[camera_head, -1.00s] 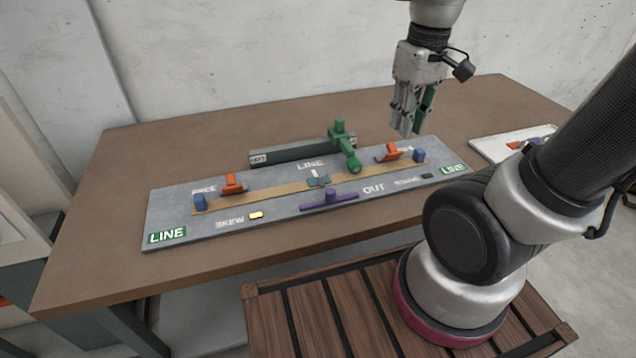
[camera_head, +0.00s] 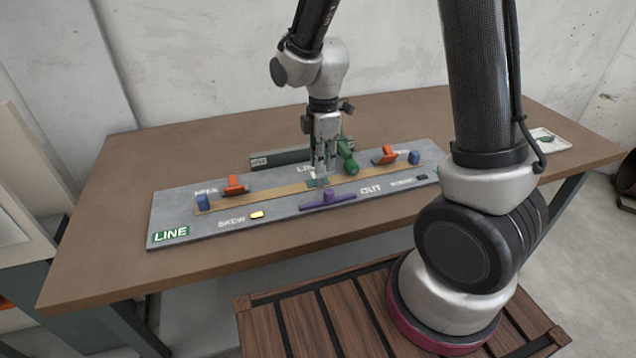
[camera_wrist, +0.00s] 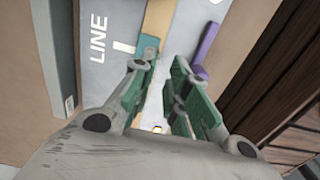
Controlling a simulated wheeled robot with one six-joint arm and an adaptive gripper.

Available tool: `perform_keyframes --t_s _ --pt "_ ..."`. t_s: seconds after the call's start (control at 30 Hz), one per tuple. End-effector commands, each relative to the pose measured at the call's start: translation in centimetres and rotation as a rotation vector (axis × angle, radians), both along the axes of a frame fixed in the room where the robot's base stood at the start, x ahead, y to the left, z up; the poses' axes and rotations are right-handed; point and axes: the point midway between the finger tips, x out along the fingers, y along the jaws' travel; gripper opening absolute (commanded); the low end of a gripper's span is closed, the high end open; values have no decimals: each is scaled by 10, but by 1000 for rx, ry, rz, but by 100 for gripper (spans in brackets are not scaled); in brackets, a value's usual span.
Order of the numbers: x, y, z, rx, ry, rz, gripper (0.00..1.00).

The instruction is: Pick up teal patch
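The teal patch (camera_head: 312,183) lies on the tan strip (camera_head: 262,196) at the middle of the grey board. My gripper (camera_head: 325,172) points down just above it and hides part of it. In the wrist view the teal patch (camera_wrist: 148,42) shows just beyond the tip of the left finger. The two green-padded fingers of my gripper (camera_wrist: 160,72) stand apart with nothing seen between them. I cannot tell whether a finger touches the patch.
A green lever (camera_head: 347,158) stands close behind and right of my gripper. A purple bar (camera_head: 327,201) lies in front. Orange clamps (camera_head: 234,186) and blue blocks (camera_head: 203,202) sit toward the strip's ends. A white tray (camera_head: 560,142) is at the far right.

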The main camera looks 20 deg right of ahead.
Motion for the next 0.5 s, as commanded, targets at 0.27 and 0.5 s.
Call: perform_keyframes --t_s 0.27,0.5 --pt "2 7 -41 -2 5 -1 16" --pt "3 7 -60 0 1 -3 16"
